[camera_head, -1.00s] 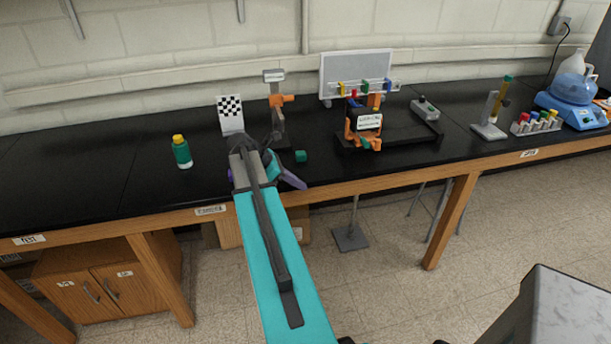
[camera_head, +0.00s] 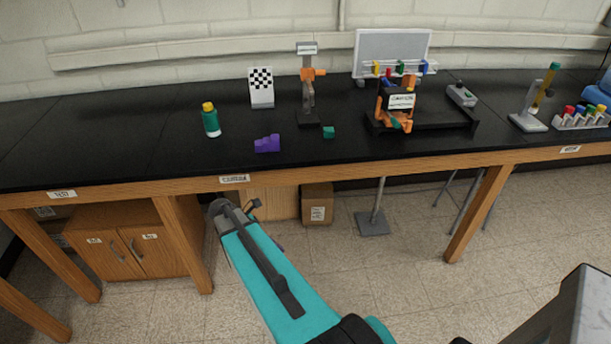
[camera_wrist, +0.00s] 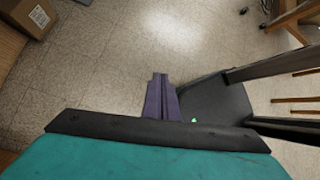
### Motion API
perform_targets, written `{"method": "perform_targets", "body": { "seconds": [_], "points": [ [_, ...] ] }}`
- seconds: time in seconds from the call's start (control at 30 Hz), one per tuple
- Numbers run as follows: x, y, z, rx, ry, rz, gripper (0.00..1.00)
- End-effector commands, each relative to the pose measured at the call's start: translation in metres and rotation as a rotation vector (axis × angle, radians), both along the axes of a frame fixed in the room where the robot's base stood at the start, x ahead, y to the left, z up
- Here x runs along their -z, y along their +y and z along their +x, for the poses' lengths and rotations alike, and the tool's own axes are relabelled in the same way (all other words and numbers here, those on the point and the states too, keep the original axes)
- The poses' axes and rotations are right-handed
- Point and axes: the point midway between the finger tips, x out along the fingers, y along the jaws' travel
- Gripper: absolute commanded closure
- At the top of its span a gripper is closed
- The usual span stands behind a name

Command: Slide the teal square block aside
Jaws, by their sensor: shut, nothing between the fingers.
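The small teal block (camera_head: 328,132) sits on the black bench top (camera_head: 180,165), just right of the dark base of a stand, in the head view. My gripper is below and in front of the bench edge, clear of the block; in the head view my arm hides most of it. In the wrist view its purple fingers (camera_wrist: 159,77) are closed together with nothing between them, pointing over the tiled floor. The teal block cannot be made out in the wrist view.
A purple stepped block (camera_head: 267,143) lies left of the teal block, near the front edge. Behind are a stand with an orange clamp (camera_head: 312,75) and a checkered card (camera_head: 262,88). A green bottle (camera_head: 211,120) stands left; an orange device (camera_head: 397,105) on a black tray stands right.

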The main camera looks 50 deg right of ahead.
Motion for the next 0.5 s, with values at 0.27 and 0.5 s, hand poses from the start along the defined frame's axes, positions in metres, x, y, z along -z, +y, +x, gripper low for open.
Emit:
{"method": "perform_targets", "body": {
  "seconds": [0.27, 0.5],
  "points": [
    [0.083, 0.094, -0.04, 0.057, -0.012, 0.048, 1.0],
    [0.14, 0.166, -0.091, 0.203, -0.045, 0.061, 1.0]
  ]
}}
